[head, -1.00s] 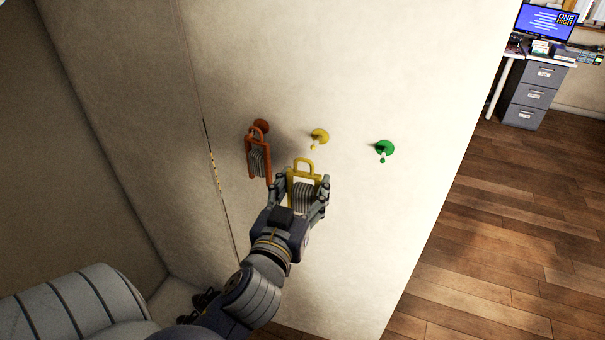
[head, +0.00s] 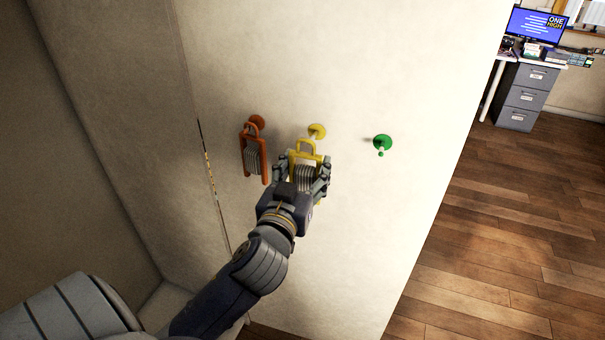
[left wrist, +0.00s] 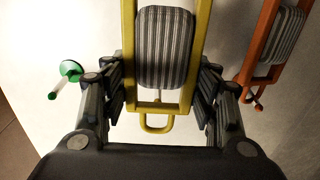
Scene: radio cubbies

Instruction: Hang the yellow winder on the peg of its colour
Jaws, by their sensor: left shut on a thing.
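The yellow winder (head: 306,159) is a yellow frame around a grey striped coil, with a loop at its top. My left gripper (head: 304,168) is shut on its sides. The loop lies in front of or beside the yellow peg (head: 317,131) on the pale wall; I cannot tell whether the peg passes through it. My right gripper is not in view.
An orange winder (head: 245,157) hangs at the orange peg (head: 257,121), close left of my gripper; it is at the right in the wrist view (left wrist: 262,45). The green peg (head: 382,142) is bare. Open wooden floor and a filing cabinet (head: 525,97) lie right.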

